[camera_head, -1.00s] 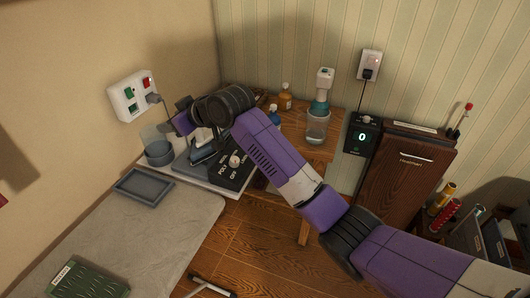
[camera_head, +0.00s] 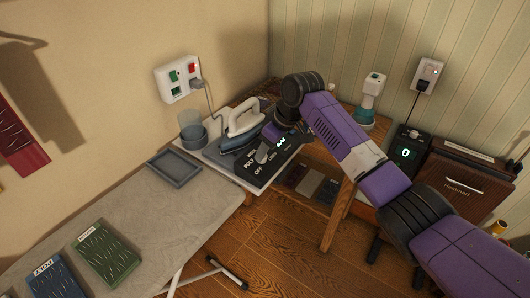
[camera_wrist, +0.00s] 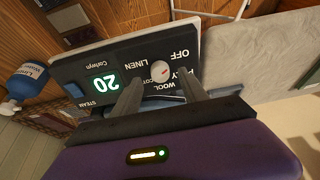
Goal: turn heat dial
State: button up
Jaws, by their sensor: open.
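The heat dial (camera_wrist: 161,69) is a small pale knob with a red mark. It sits on a black control panel (camera_wrist: 128,60) with the words OFF, LINEN, WOOL and others partly covered, and a green display reading 20. In the head view the dial (camera_head: 263,154) and panel (camera_head: 251,173) are on the iron's station at the end of the ironing board. My gripper (camera_wrist: 160,80) is open, its two fingers pointing at the panel on either side of the dial. I cannot tell whether they touch it. In the head view my wrist partly covers the panel's right side.
A clothes iron (camera_head: 243,119) stands right behind the panel. A grey tray (camera_head: 174,168) and a blue-grey cup (camera_head: 190,134) lie to the left. A wall socket (camera_head: 180,78) has a cord running down. A blue bottle (camera_wrist: 27,78) shows beside the panel.

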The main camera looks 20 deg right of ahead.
jog(key=shift+x, duration=1.55)
jog(key=shift+r, duration=0.1)
jog(key=shift+c, duration=0.4)
grip_shut()
jog(key=shift+p, duration=0.3)
